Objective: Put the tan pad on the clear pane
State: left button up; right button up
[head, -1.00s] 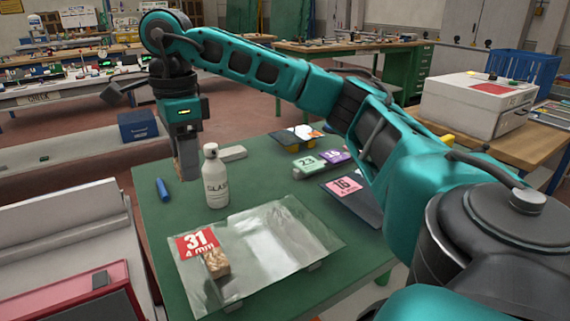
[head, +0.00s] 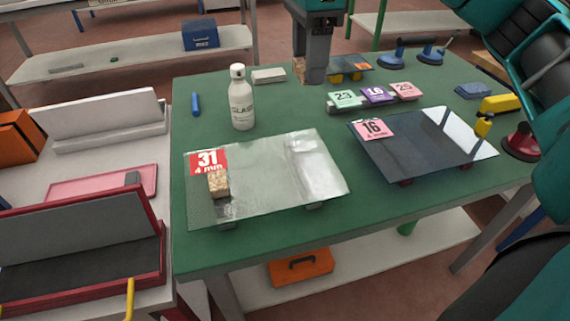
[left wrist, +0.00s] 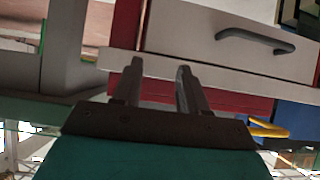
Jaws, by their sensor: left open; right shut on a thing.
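The clear pane (head: 265,170) lies on the green table, raised on small dark supports, with a red "31 4 mm" label at its far left corner. A speckled tan block (head: 218,184) rests on its left part, below the label. My right gripper (head: 312,76) points down beyond the pane, near the table's back edge, shut on a tan pad (head: 299,69). Only a sliver of that pad shows beside the fingers; I cannot tell its clearance from the table. My left gripper (left wrist: 157,80) is open and empty in the left wrist view.
A white bottle (head: 242,104) stands behind the clear pane, with a blue marker (head: 195,104) to its left. A dark pane (head: 425,150) labelled 16 lies to the right. Numbered tags (head: 378,95) sit behind it. A drawer (left wrist: 225,40) is near my left gripper.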

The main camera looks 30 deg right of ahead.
jog(key=shift+s+d, duration=0.15)
jog(key=shift+s, duration=0.05)
jog(key=shift+d+f, duration=0.1)
jog(key=shift+f, duration=0.15)
jog(key=b, duration=0.2)
send_over(305, 170)
notch_tip(305, 170, down, 14)
jog(key=shift+r, duration=0.1)
jog(key=shift+f, duration=0.65)
pick_arm(q)
jog(key=shift+w+d+f, duration=0.2)
jog(key=shift+d+f, duration=0.3)
jog(key=shift+d, duration=0.25)
pick_arm(e)
jog(key=shift+f, duration=2.15)
pick_arm(q)
jog(key=shift+f+b, duration=0.1)
jog(key=shift+b, duration=0.2)
pick_arm(e)
jog(key=shift+f, duration=0.1)
